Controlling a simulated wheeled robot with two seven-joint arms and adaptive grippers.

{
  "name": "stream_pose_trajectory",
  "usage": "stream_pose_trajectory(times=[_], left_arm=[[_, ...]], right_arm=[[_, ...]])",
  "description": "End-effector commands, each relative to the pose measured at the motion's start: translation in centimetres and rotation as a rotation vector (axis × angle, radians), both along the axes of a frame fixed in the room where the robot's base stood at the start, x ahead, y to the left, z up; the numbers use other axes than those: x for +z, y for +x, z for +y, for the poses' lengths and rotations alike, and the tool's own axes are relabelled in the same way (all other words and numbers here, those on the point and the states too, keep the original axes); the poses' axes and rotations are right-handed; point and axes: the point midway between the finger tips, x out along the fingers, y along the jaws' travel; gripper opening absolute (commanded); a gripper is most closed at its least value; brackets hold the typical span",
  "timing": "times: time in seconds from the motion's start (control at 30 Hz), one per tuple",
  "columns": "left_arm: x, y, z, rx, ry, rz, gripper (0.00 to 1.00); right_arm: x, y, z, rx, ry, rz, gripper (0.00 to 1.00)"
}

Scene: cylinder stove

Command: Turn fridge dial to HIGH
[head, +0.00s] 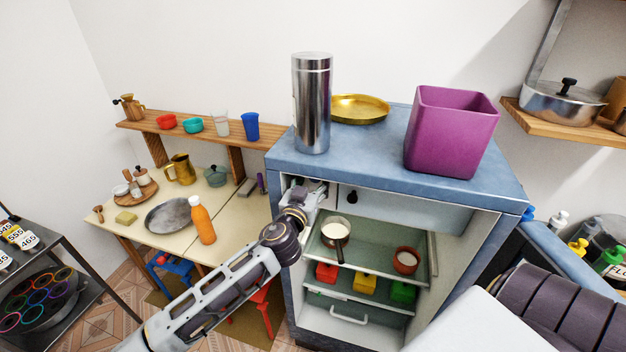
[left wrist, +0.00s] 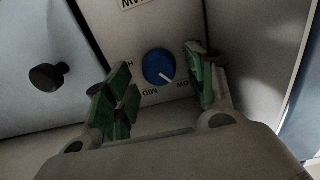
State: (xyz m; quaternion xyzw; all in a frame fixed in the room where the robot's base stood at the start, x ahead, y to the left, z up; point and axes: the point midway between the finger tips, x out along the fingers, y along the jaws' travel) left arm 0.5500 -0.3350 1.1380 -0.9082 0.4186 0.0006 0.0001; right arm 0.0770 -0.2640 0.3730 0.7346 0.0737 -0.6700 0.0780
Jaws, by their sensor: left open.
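The fridge (head: 283,230) is the blue cabinet, open at the front. Its dial (left wrist: 158,66) is a round blue knob on a white panel in the left wrist view, which shows its labels upside down. The dial's white mark points to the lower right, toward the partly covered LOW label; MID is below and HIGH, mostly hidden, is at the left. My left gripper (head: 314,192) is at the fridge's upper left inside, hiding the dial in the head view. Its green-padded fingers (left wrist: 158,88) are open, one on each side of the dial; contact is not clear. My right gripper is not in view.
A white compartment door (head: 408,208) with a black knob (left wrist: 47,77) is right beside the dial. Below are shelves with a pan (head: 334,232) and a brown pot (head: 406,261). A steel canister (head: 312,105) and a purple bin (head: 450,135) stand on top.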

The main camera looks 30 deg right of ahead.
Motion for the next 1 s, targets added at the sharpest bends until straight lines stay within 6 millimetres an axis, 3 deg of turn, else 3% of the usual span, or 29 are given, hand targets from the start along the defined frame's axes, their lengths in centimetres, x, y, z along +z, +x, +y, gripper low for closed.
stream_pose_trajectory(times=[0.47,0.8,1.0], left_arm=[[0.02,0.35,-0.38,0.0,0.0,0.0,0.55],[0.02,0.35,-0.37,0.0,0.0,0.0,0.13],[0.0,0.34,-0.37,0.0,0.001,-0.002,0.1]], right_arm=[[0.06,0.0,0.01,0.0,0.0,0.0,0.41],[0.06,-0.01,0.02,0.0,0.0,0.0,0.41],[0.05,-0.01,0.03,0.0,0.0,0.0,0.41]])
